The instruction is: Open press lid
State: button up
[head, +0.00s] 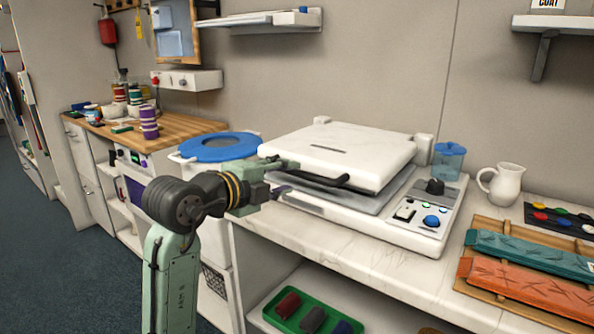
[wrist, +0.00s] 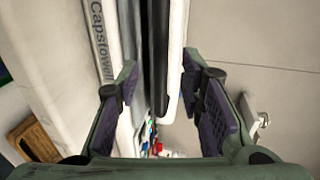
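The press (head: 350,185) stands on the counter with its white lid (head: 340,150) over a grey lower plate (head: 372,203). A gap shows between lid and plate at the front. A black handle (head: 325,181) runs along the lid's front edge. My gripper (head: 284,177) is at the front left corner of the lid, beside the handle's left end. In the wrist view my gripper (wrist: 160,85) is open, with the white lid edge (wrist: 176,60) and a dark strip between its purple-padded fingers. Whether the fingers touch anything cannot be told.
The press's control panel (head: 430,210) is on its right. A blue cup (head: 448,162) and white pitcher (head: 503,184) stand behind and right. A blue-lidded bin (head: 220,147) is left of the press. A shelf (head: 240,22) hangs on the wall above.

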aim_at(296, 174)
jog(key=p+x, duration=0.1)
jog(key=x, duration=0.4)
jog(key=shift+w+d, duration=0.2)
jog(key=shift+w, duration=0.1)
jog(key=shift+c, duration=0.4)
grip_shut()
